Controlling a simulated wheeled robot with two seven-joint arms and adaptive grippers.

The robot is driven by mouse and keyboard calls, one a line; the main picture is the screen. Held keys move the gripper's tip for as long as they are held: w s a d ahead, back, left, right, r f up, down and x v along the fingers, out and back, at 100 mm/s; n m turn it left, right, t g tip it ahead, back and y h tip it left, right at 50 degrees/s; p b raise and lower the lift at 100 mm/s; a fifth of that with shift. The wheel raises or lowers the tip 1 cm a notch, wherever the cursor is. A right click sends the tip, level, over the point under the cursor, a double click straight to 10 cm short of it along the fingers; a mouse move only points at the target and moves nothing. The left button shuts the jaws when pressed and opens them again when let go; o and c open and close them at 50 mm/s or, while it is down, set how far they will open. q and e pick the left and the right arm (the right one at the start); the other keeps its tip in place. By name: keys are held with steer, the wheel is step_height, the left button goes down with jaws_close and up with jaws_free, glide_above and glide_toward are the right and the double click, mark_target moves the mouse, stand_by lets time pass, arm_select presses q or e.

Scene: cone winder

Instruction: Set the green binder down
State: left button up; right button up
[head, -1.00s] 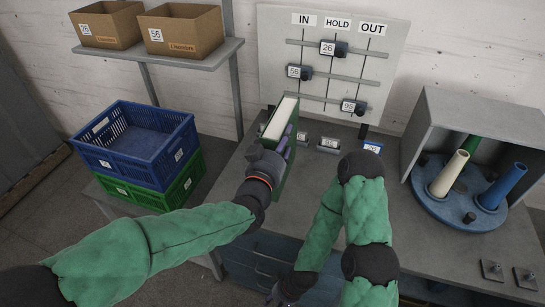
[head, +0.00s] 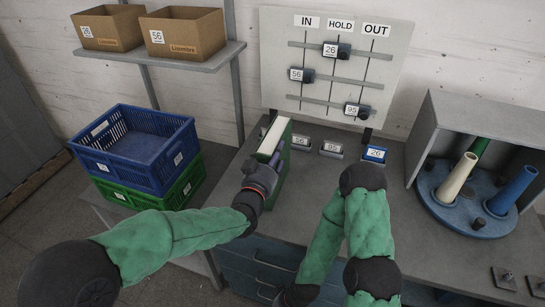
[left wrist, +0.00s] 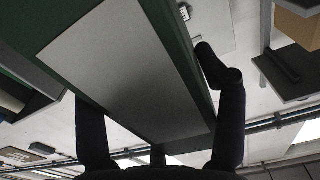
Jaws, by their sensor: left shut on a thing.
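The green binder (head: 284,152) stands upright, its white page edges showing at the top, over the left part of the grey worktop. My left gripper (head: 264,175) is shut on it from the near side. Whether the binder's lower edge touches the worktop is hidden. In the left wrist view the binder (left wrist: 190,62) fills the middle as a green cover with a pale grey panel, between the two dark fingers (left wrist: 165,125). My right arm is folded over the worktop's front, and its gripper is outside the picture.
Number plates 56 (head: 301,143), 95 (head: 332,149) and blue 26 (head: 375,154) stand right of the binder. The IN/HOLD/OUT board (head: 395,62) is behind. A blue crate (head: 150,178) on a green crate (head: 183,188) is left. A cone carousel (head: 470,222) stands right.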

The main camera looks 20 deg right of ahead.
arm_select(q)
steer(key=shift+r, duration=0.2)
steer(key=shift+f, duration=0.15)
steer(key=o, duration=1.8)
steer(key=shift+f, duration=0.1)
steer(key=p+v, duration=0.2)
steer(key=v, duration=1)
